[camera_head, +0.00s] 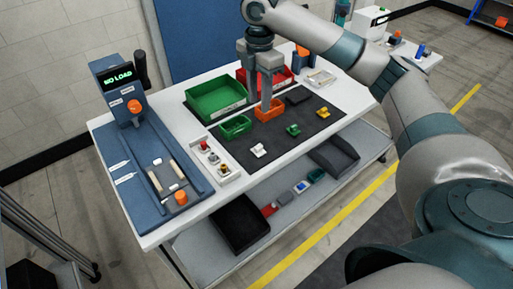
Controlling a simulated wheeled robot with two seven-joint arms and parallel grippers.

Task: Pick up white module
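The white module (258,151) lies on the dark mat (229,158) near the front edge of the table. My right gripper (262,106) hangs fingers-down over the back part of the mat, by the orange bin (272,115). It is apart from the white module, which lies nearer the front. Its two fingers look spread, and I see nothing between them. The fingers hide part of the bins behind. My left gripper is not in view.
Green (293,130) and yellow (324,113) modules lie right of the white one. Green bins (216,98) and a red bin (282,76) stand behind. A white tray (222,174) and a blue station (125,188) reading "NO LOAD" are left.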

